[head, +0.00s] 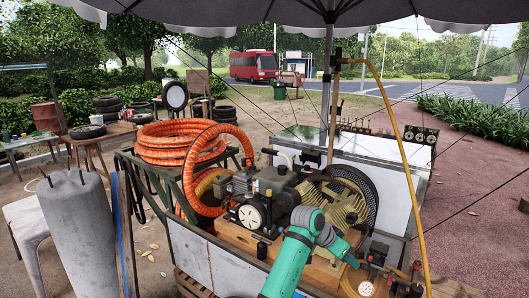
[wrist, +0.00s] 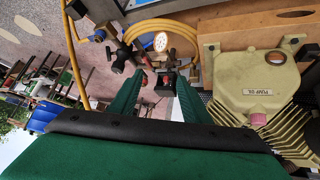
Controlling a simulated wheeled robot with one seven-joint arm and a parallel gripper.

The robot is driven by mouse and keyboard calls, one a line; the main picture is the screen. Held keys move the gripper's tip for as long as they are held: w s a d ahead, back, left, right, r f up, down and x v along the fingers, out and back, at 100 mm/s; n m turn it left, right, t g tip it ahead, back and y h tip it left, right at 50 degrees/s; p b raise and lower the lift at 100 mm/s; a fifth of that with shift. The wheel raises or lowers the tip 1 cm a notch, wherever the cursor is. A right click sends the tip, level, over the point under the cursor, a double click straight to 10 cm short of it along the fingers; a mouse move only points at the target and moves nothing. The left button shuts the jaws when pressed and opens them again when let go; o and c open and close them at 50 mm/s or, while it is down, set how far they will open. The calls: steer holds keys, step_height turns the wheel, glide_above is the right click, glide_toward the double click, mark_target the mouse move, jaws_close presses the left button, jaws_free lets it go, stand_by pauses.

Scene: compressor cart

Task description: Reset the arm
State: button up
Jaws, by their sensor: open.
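My arm (head: 290,262), green with grey-green joints, reaches up from the bottom of the head view, in front of the compressor. In the wrist view my gripper (wrist: 158,80) shows two dark green fingers spread apart, with no object seen held between them. Past the fingertips are a pressure gauge (wrist: 161,41) and dark valve fittings; I cannot tell how far off they are. In the head view the gripper's fingers are hard to make out beside the compressor.
A yellowish compressor pump (wrist: 258,88) is close on the right in the wrist view. In the head view an orange hose coil (head: 178,142) lies on the cart's left, a yellow hose (head: 396,130) arches on the right, and an umbrella pole (head: 327,80) stands behind.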

steer(key=s+d+f+n+t+h, duration=0.1)
steer(key=s+d+f, duration=0.1)
steer(key=f, duration=0.3)
steer(key=s+d+f+n+t+h, duration=0.1)
steer(key=s+f, duration=0.1)
steer(key=f, duration=0.3)
steer(key=s+a+f+n+t, duration=0.4)
steer(key=s+f+n+t, duration=0.15)
steer(key=s+f, duration=0.7)
steer(key=s+a+f+n+t+y, duration=0.2)
steer(key=s+a+n+y, duration=0.15)
steer(key=s+a, duration=0.75)
steer(key=s+a+f+n+t+y, duration=0.15)
steer(key=s+a+y, duration=0.4)
steer(key=s, duration=0.95)
steer(key=s+a+r+t, duration=0.1)
steer(key=s+a+r, duration=0.8)
steer(key=s+r, duration=0.3)
steer(key=shift+s, duration=0.8)
steer(key=shift+w+m, duration=0.1)
steer(key=shift+m, duration=0.15)
